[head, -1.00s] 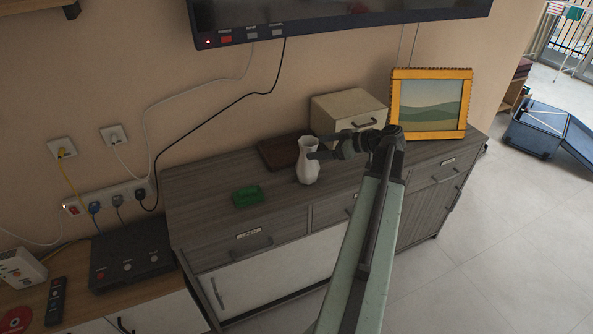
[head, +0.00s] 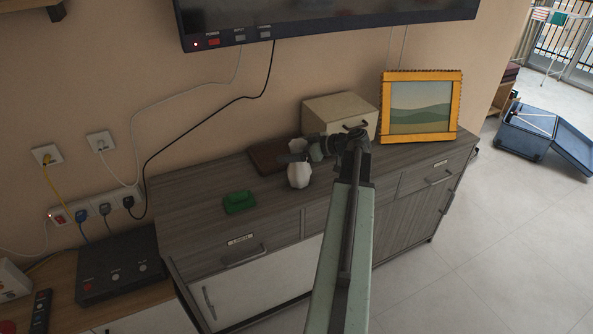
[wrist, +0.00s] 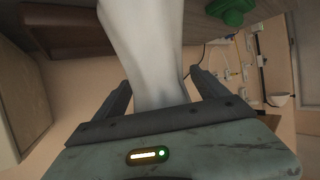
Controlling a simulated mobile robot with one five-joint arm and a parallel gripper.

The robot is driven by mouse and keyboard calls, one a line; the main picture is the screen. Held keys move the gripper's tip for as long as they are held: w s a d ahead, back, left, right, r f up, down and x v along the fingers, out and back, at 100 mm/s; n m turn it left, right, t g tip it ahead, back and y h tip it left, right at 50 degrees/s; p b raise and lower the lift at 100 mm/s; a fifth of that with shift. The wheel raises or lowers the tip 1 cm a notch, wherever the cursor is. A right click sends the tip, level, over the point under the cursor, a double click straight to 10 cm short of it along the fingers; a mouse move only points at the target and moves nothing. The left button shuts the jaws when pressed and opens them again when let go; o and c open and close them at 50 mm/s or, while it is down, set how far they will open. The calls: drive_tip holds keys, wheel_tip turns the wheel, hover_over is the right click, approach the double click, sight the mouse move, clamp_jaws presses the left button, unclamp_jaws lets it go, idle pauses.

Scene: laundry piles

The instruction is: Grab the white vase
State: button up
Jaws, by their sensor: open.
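The white vase (head: 299,176) stands upright on the dark wooden cabinet (head: 195,215), in front of a brown flat item. In the wrist view the vase (wrist: 143,40) runs between the two dark fingers of my gripper (wrist: 162,80), close to the palm. The fingers are apart, one on each side of it, with a visible gap on the right side. Whether the left finger touches it I cannot tell.
A cream box (head: 340,112) stands just behind my gripper, with a yellow-framed picture (head: 420,138) to its right. The brown flat item (head: 268,157) is behind the vase. The cabinet's front left top is clear.

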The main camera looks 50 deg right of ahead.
clamp_jaws()
drive_tip(key=shift+r, duration=0.1)
